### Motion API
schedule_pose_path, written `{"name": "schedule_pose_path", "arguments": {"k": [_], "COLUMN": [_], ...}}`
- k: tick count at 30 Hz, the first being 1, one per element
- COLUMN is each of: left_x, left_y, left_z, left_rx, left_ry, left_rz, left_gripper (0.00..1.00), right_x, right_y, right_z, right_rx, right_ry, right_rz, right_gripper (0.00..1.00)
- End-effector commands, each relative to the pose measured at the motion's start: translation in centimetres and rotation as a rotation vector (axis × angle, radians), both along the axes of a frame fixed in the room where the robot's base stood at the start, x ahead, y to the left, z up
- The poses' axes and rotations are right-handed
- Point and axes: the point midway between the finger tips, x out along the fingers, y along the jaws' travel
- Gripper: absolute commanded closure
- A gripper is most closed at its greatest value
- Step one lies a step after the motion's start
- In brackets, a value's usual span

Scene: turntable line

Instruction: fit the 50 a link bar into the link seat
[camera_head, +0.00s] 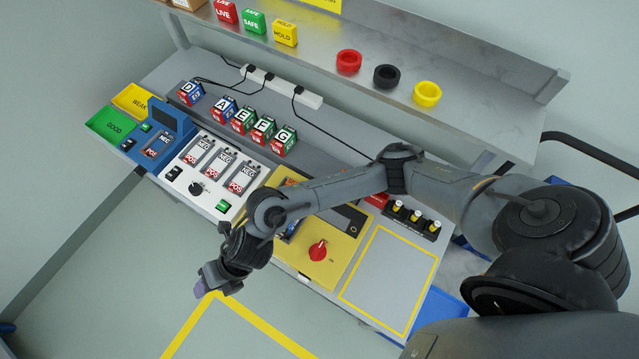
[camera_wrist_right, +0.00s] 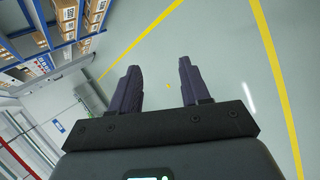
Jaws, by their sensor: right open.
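My right gripper (camera_head: 207,287) hangs over the floor in front of the bench, at the lower left of the head view. In the wrist view the same gripper (camera_wrist_right: 165,90) is open, with nothing between its two dark fingers. A yellow panel (camera_head: 318,272) with a red knob (camera_head: 318,250) lies on the bench, partly hidden by my right arm. A black rack (camera_head: 413,220) with several small white-and-yellow pieces stands right of the panel. I cannot make out which piece is the 50 A link bar, nor see the link seat clearly. My left gripper is not in view.
A white charger-like panel (camera_head: 208,178) and a blue tester (camera_head: 158,142) stand left of the yellow panel. Lettered blocks (camera_head: 240,120) stand behind. A yellow-outlined area (camera_head: 385,280) at right is clear. A shelf (camera_head: 320,55) with coloured rings and blocks runs behind.

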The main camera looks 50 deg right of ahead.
Motion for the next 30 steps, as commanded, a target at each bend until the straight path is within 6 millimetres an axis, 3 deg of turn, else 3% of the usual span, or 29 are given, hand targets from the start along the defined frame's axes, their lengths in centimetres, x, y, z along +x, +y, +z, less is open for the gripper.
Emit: {"name": "schedule_pose_path", "arguments": {"k": [2,5,8,13,18,21,25,30], "left_x": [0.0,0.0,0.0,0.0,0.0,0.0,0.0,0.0], "left_y": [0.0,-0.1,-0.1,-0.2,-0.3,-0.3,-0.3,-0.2], "left_z": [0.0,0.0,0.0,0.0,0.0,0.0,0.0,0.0], "left_rx": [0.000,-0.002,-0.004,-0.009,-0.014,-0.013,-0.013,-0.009], "left_ry": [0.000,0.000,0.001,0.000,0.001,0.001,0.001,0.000], "left_rz": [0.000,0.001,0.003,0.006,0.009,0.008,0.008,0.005], "left_gripper": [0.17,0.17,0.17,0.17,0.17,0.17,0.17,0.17], "right_x": [-1.0,-0.8,-0.6,-2.3,-7.1,-10.2,-13.1,-14.5], "right_y": [1.8,1.3,-1.6,-10.1,-18.6,-22.1,-24.9,-26.1], "right_z": [1.9,4.1,5.1,3.9,1.3,0.2,-0.6,-0.8], "right_rx": [0.139,0.288,0.411,0.541,0.573,0.568,0.557,0.550], "right_ry": [0.058,0.152,0.274,0.507,0.694,0.763,0.815,0.836], "right_rz": [-0.187,-0.470,-0.782,-1.344,-1.834,-2.047,-2.222,-2.306], "right_gripper": [0.54,0.54,0.54,0.54,0.54,0.54,0.54,0.54]}}
